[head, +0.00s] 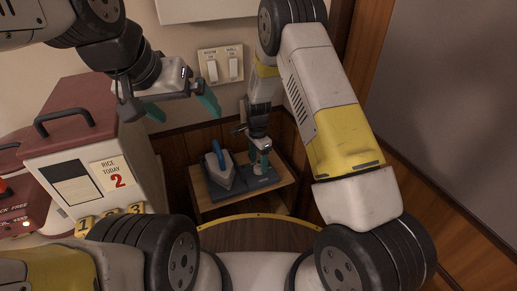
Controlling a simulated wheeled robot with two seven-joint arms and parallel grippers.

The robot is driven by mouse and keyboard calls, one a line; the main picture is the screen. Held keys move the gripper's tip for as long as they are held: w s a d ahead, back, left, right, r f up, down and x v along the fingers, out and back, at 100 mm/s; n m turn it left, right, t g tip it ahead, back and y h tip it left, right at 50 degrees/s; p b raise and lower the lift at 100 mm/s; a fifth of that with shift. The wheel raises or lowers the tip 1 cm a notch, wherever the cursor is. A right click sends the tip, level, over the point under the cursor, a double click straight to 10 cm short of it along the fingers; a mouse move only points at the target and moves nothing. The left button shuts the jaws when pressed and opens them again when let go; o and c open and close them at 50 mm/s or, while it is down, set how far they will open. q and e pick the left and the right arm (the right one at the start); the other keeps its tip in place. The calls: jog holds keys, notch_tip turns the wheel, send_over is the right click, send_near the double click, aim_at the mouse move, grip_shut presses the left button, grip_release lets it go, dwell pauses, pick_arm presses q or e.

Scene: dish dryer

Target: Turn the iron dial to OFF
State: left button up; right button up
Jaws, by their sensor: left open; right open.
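A small iron (219,172) with a blue handle and a pale grey body sits on a dark base plate (262,179) on a low wooden shelf. The iron's dial cannot be made out at this size. My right gripper (259,160) points down just to the right of the iron, over or at the right part of the base plate. Its teal fingers are close together but open, and I cannot tell whether they touch anything. My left gripper (181,104) is open and empty, up in the air to the upper left of the iron.
A red-topped rice dispenser (95,150) stands on the left, with a red device (22,208) beside it. A light switch plate (221,65) is on the wall behind. A round table edge (258,215) lies in front of the shelf. Wood-panelled walls close in the corner.

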jog(key=shift+f, duration=1.1)
jog(key=shift+c, duration=0.2)
grip_shut()
